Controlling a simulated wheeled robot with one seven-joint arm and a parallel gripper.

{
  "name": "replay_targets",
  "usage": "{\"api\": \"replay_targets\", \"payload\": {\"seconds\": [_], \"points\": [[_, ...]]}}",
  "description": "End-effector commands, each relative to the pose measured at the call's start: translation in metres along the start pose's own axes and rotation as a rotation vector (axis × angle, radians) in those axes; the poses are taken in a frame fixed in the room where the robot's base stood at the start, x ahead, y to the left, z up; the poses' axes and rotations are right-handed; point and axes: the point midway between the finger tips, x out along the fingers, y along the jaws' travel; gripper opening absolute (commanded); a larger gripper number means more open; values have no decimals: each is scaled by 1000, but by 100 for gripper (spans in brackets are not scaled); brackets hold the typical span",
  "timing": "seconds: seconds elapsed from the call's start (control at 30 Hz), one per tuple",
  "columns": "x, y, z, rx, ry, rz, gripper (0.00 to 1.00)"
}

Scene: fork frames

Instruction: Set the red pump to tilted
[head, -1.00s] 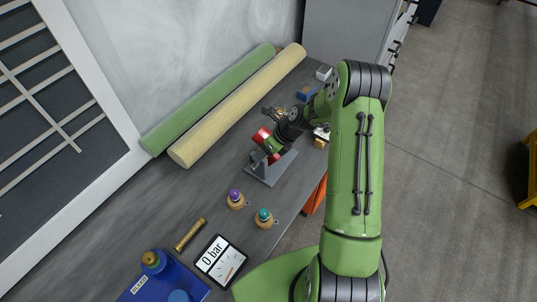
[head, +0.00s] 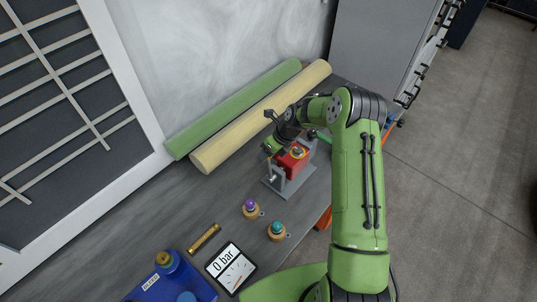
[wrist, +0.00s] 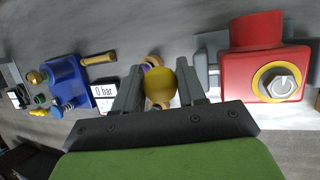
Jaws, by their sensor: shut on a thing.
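The red pump (head: 298,159) sits in a grey bracket (head: 288,186) on the bench. Its yellow ring faces up toward the head camera. In the wrist view the red pump (wrist: 262,60) is at upper right, with a bolt inside the yellow ring. My gripper (head: 268,151) is at the pump's left side in the head view. In the wrist view my gripper (wrist: 160,90) has its fingers on either side of a yellow ball (wrist: 161,82) and is shut on it. Whether the ball joins the pump is hidden.
A gauge reading 0 bar (head: 230,268), a brass cylinder (head: 204,239), a purple knob (head: 250,206) and a teal knob (head: 277,229) are nearer on the bench. A blue unit (head: 172,285) stands lower left. Green (head: 235,108) and cream rolls (head: 262,117) lie along the wall.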

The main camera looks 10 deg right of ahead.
Motion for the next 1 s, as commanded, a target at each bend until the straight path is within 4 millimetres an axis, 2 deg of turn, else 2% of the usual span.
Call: {"api": "replay_targets", "payload": {"seconds": [0.27,0.3,0.47,0.77,0.87,1.0], "points": [[1,1,1,-2,-2,0,0],[1,1,1,-2,-2,0,42],[1,0,0,-1,0,0,64],[-2,0,0,0,1,-1,64],[-16,-1,0,0,-2,-3,64],[-54,-2,0,0,-3,-6,64]]}}
